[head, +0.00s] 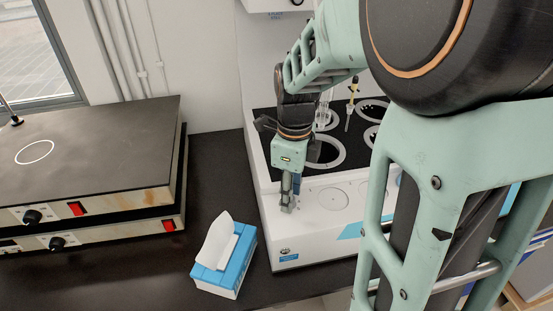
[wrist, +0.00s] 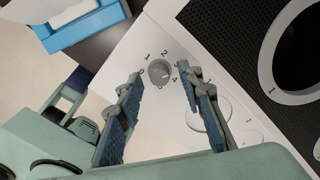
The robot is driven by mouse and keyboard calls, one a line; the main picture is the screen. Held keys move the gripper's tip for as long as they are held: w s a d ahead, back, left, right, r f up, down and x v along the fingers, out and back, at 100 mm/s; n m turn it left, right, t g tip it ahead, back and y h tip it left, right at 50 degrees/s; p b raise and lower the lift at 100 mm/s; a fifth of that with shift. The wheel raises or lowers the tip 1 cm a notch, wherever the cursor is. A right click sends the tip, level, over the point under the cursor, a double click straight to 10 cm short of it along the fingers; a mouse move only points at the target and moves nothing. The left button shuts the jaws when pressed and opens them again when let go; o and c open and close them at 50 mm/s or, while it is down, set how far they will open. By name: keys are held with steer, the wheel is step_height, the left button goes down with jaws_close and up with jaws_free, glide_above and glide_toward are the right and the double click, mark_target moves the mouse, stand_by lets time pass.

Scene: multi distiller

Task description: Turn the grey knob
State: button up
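The grey knob (wrist: 159,71) is small and round and sits on the white panel of the distiller, with the numbers 1, 2, 3 and 4 printed around it. In the wrist view my gripper (wrist: 158,76) is open, with one blue-padded finger on each side of the knob's outline. The fingertips look close to the panel; I cannot tell whether they touch the knob. In the head view my gripper (head: 288,206) points down at the left front of the white distiller (head: 290,243), and it hides the knob there.
A blue and white tissue box (head: 240,262) stands on the dark bench left of the distiller. Stacked hotplates (head: 90,150) with black knobs and red switches are further left. The distiller's black top (head: 262,125) has round openings behind my gripper.

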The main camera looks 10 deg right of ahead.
steer(key=shift+c, duration=0.6)
jaws_close()
steer(key=shift+n, duration=0.3)
